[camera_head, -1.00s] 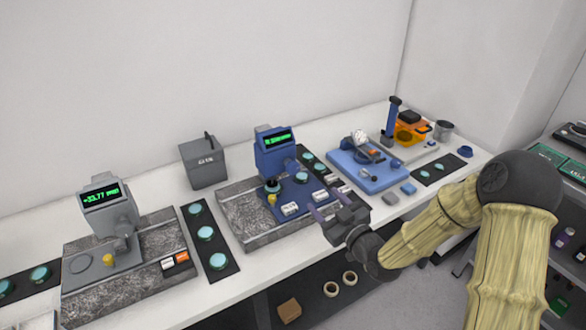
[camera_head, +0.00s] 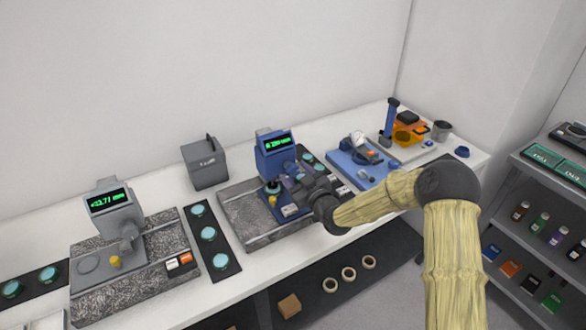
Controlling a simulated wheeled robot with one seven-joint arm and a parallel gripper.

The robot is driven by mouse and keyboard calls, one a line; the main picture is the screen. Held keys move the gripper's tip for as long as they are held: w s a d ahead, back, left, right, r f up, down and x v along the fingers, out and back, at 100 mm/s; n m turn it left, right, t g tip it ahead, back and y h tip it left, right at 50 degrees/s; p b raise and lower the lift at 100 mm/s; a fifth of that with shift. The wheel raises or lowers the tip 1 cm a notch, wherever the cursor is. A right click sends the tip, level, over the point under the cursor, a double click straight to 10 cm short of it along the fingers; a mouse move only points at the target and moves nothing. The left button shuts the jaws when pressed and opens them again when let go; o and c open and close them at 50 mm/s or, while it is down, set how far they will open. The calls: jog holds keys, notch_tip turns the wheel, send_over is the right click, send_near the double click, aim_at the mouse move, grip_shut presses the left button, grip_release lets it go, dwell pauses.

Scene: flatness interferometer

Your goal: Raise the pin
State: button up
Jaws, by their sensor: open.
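A blue instrument (camera_head: 272,152) with a lit green display stands on a granite base (camera_head: 236,216) in the middle of the bench. A small yellow knob (camera_head: 272,201) is low at its front left. I cannot make out for sure which part is the pin; it is small or hidden. My gripper (camera_head: 290,180) is open, close to the instrument's front right side. It covers part of the blue plate there. I cannot tell whether it touches anything. No object shows between its fingers.
A grey instrument (camera_head: 116,211) with a display stands at left. A dark strip (camera_head: 221,262) with teal discs lies between the two. A grey box (camera_head: 205,163) stands behind. A blue fixture (camera_head: 349,168) is to the right. A shelf rack (camera_head: 545,200) is at far right.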

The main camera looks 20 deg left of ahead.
jog(key=shift+x, duration=0.85)
jog(key=shift+c, duration=0.5)
jog(key=c, duration=0.9)
